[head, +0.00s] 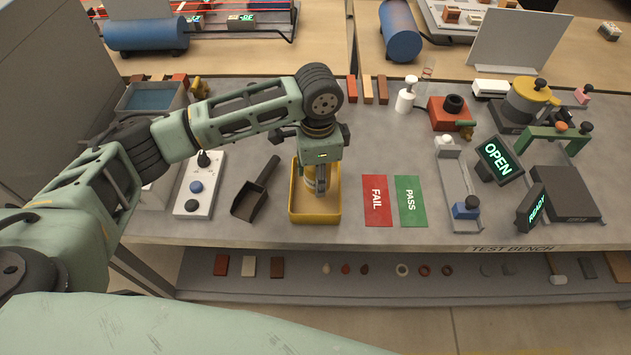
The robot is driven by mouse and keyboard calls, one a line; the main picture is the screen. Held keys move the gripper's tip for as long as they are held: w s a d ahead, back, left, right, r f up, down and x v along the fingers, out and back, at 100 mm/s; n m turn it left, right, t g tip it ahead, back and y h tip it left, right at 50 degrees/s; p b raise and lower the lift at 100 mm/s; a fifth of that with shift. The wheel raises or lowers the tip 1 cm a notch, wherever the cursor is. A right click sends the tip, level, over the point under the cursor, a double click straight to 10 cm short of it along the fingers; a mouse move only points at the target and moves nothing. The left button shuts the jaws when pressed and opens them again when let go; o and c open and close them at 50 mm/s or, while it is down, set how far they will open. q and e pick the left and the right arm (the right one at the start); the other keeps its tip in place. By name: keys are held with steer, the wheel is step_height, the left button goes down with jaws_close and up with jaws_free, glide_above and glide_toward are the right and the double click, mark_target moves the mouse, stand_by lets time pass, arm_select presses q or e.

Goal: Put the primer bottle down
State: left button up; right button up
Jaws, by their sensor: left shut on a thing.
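My left gripper (320,188) points straight down over the yellow tray (298,216) near the front of the bench. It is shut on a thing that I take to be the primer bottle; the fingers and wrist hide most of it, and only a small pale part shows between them. I cannot tell whether its base touches the tray floor. My right gripper is not in view.
Left of the tray are a black scoop (250,200) and a button box (199,190). Right are a red FAIL card (376,201) and a green PASS card (410,201). A white bottle-like thing (405,99) stands behind. Grey bench (340,234) is bare in front.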

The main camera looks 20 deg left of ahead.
arm_select(q)
steer(key=shift+w+a+f, duration=0.15)
steer(key=shift+w+a, duration=0.05)
steer(key=shift+a, duration=0.05)
steer(key=shift+f, duration=0.3)
step_height(320, 180, down, 3)
steer(key=shift+w+f+p, duration=0.1)
steer(key=shift+f+p, duration=0.05)
steer(key=shift+p, duration=0.45)
steer(key=shift+f, duration=0.15)
steer(key=o, duration=0.9)
steer(key=shift+f, duration=0.15)
steer(key=o, duration=0.5)
steer(key=shift+c, duration=0.2)
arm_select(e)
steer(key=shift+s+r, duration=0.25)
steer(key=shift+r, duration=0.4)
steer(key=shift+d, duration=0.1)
